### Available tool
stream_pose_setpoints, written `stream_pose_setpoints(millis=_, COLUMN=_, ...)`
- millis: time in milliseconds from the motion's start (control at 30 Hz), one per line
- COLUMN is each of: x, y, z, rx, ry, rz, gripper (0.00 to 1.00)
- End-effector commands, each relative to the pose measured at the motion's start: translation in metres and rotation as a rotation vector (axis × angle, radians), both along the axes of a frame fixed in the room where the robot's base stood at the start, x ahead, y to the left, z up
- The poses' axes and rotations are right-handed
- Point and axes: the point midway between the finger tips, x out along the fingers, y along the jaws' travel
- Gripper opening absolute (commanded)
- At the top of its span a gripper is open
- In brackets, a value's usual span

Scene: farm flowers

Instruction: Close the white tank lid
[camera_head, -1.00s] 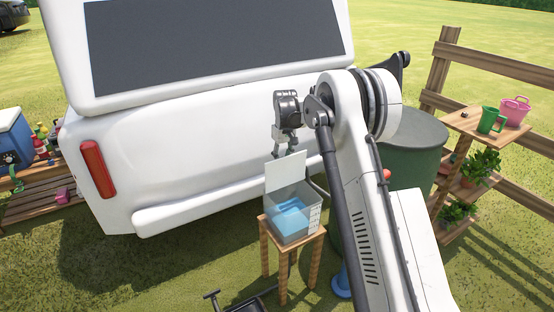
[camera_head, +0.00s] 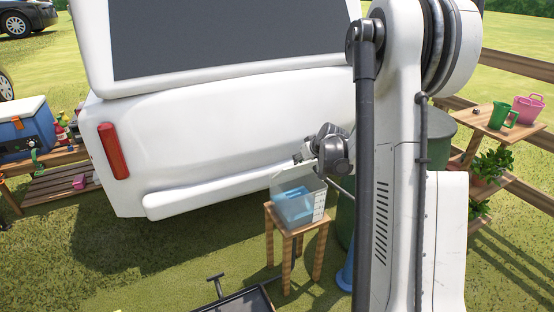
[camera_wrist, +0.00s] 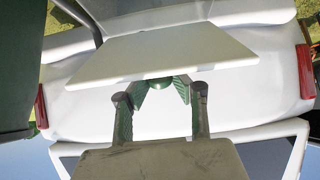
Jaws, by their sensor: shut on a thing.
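The clear tank (camera_head: 312,208) with blue contents stands on a small wooden stool (camera_head: 289,247), behind the white vehicle. In the wrist view the white lid (camera_wrist: 165,52) is a flat panel spread just beyond my fingers. In the head view my gripper (camera_head: 303,157) is just above the tank's top, coming from the right. There the lid's exact tilt is hard to make out, partly hidden by my wrist.
The white vehicle (camera_head: 220,150) stands close behind the tank. A green barrel (camera_head: 437,145) and a plant shelf (camera_head: 498,128) are to the right. A dark tray (camera_head: 245,300) lies on the grass in front. A blue cooler (camera_head: 25,133) is far left.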

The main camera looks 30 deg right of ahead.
Motion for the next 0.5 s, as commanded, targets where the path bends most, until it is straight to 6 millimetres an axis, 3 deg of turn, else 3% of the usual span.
stream_pose_setpoints(millis=100, x=-0.017, y=-0.008, z=-0.011, rx=-0.002, ry=-0.036, rz=-0.013, gripper=0.0)
stream_pose_setpoints(millis=500, x=-0.051, y=-0.007, z=-0.045, rx=-0.001, ry=-0.03, rz=-0.014, gripper=0.0)
